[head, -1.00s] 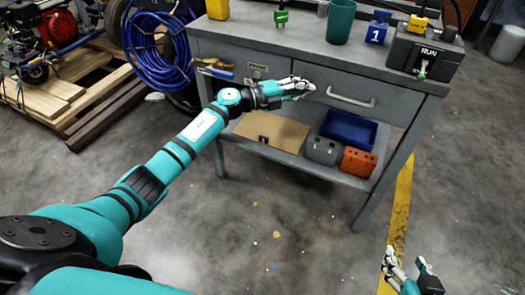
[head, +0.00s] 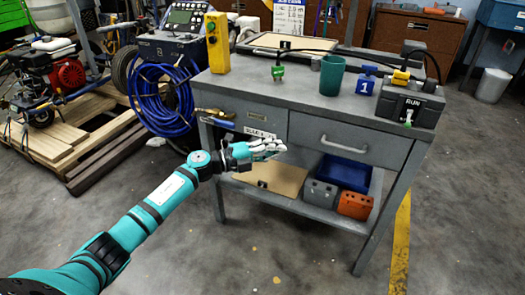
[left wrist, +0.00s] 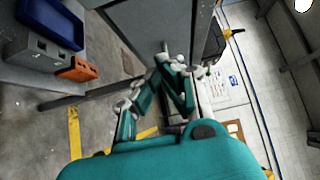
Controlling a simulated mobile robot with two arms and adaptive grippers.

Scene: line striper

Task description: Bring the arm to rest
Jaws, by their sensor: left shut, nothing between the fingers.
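My left arm reaches in from the lower left of the head view. Its gripper (head: 268,149) is shut and empty, in front of the grey workbench's left drawer (head: 245,115). It appears apart from the drawer front, though the exact gap is hard to tell. In the left wrist view its fingers (left wrist: 165,75) show at the middle, with nothing between them. My right gripper is in neither view.
The grey workbench (head: 300,100) carries a green cup (head: 332,75), a yellow box (head: 217,42) and a RUN switch box (head: 408,103). Its lower shelf holds a blue bin (head: 345,172) and an orange box (head: 355,204). The floor in front is clear.

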